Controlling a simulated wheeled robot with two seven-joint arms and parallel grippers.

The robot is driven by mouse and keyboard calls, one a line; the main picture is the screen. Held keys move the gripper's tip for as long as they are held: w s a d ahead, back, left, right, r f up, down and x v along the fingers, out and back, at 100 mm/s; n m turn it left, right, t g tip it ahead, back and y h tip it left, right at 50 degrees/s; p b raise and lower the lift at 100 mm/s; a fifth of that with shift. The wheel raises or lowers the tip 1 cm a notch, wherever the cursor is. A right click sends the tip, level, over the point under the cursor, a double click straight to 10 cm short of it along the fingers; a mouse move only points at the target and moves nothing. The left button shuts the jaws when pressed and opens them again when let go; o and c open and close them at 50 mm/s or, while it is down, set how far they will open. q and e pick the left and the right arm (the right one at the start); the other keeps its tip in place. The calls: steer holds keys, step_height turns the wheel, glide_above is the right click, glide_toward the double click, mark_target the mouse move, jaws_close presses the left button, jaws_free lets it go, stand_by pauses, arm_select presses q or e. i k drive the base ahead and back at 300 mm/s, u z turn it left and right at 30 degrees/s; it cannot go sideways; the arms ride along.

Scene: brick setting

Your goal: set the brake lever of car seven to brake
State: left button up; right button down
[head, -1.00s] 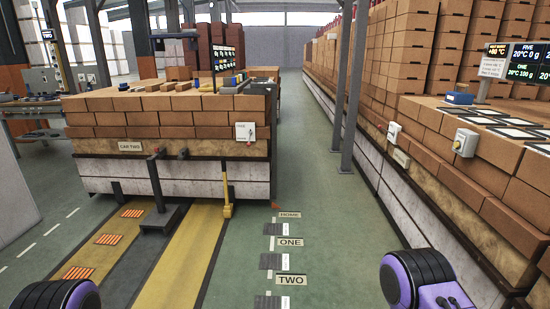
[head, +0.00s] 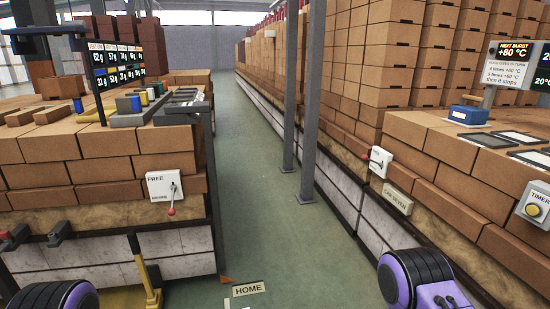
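The "CAR SEVEN" plate (head: 397,200) is on the brick-loaded car at the right. Just above and left of it, a white lever box (head: 379,161) is fixed to that car's side. It is seen at a slant, and its lever's position is too small to tell. A similar box (head: 163,187), marked FREE above and BRAKE below, is on the left car, with its red-knobbed lever (head: 171,211) hanging down toward BRAKE. Only purple and black parts of my arms show at the bottom corners. Neither gripper is in view.
A green floor aisle (head: 254,190) runs between the cars, with a HOME sign (head: 248,288). Grey posts (head: 311,110) stand beside the right car. A yellow lever (head: 145,275) stands by the left car. A TIMER box (head: 535,203) juts from the right car.

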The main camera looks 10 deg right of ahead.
mark_target(364, 157)
steer(key=z, duration=0.45)
steer(key=i, duration=2.6)
steer(key=z, duration=0.5)
steer(key=i, duration=0.75)
steer(key=z, duration=0.15)
